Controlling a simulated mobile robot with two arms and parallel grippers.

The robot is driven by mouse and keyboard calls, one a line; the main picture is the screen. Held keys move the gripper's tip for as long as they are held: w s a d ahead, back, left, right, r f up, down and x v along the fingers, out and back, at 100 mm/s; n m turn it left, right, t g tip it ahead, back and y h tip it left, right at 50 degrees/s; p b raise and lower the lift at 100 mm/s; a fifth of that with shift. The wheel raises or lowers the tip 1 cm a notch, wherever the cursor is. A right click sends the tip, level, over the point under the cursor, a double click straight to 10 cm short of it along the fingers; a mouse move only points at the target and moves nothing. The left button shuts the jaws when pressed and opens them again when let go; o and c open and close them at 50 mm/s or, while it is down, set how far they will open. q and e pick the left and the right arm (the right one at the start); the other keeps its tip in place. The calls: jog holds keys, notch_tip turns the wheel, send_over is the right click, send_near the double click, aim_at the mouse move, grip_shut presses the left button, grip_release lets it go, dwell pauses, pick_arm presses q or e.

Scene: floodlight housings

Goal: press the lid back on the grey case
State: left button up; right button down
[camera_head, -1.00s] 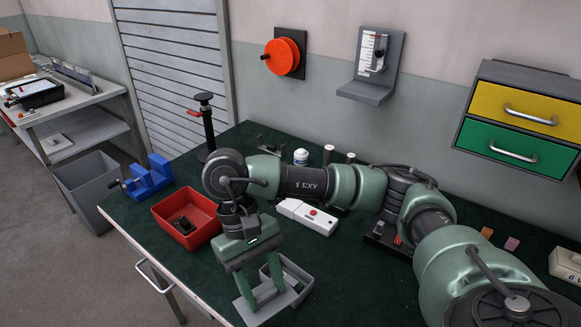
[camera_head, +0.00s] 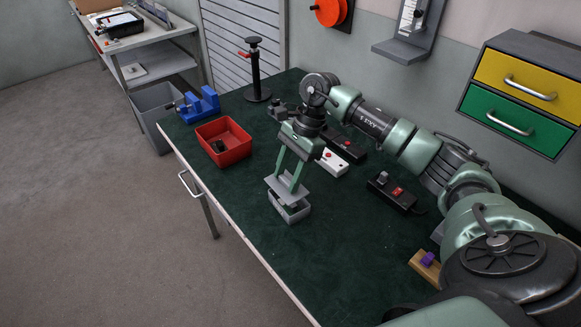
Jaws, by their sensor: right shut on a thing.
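The grey case (camera_head: 293,216) stands on the dark green bench top, near its front edge. My right gripper (camera_head: 290,182) points down above it, with its green fingers shut on the flat grey lid (camera_head: 284,190). The lid is over the case and hides part of its opening. Part of the dark inside shows below the lid, which seems to be a little above the rim; I cannot tell whether they touch at any point. My left gripper is out of view.
A red tray (camera_head: 237,153) with a dark item in it and a blue vise (camera_head: 201,105) are to the left. A white box (camera_head: 332,162) and a black switch box (camera_head: 391,191) lie behind and to the right. The bench top in front of the switch box is clear.

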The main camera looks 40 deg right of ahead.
jog(key=shift+d+m, duration=0.3)
jog(key=shift+d, duration=0.1)
jog(key=shift+f, duration=0.45)
jog(key=shift+f+b, duration=0.5)
jog(key=shift+f, duration=0.1)
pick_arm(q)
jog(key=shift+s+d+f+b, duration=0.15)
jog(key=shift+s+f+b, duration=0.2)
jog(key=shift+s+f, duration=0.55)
pick_arm(e)
jog(key=shift+f, duration=0.95)
pick_arm(q)
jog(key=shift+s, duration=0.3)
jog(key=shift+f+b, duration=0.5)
jog(key=shift+b, duration=0.05)
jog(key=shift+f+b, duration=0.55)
pick_arm(e)
jog(key=shift+f, duration=0.45)
jog(key=c, duration=0.6)
grip_release()
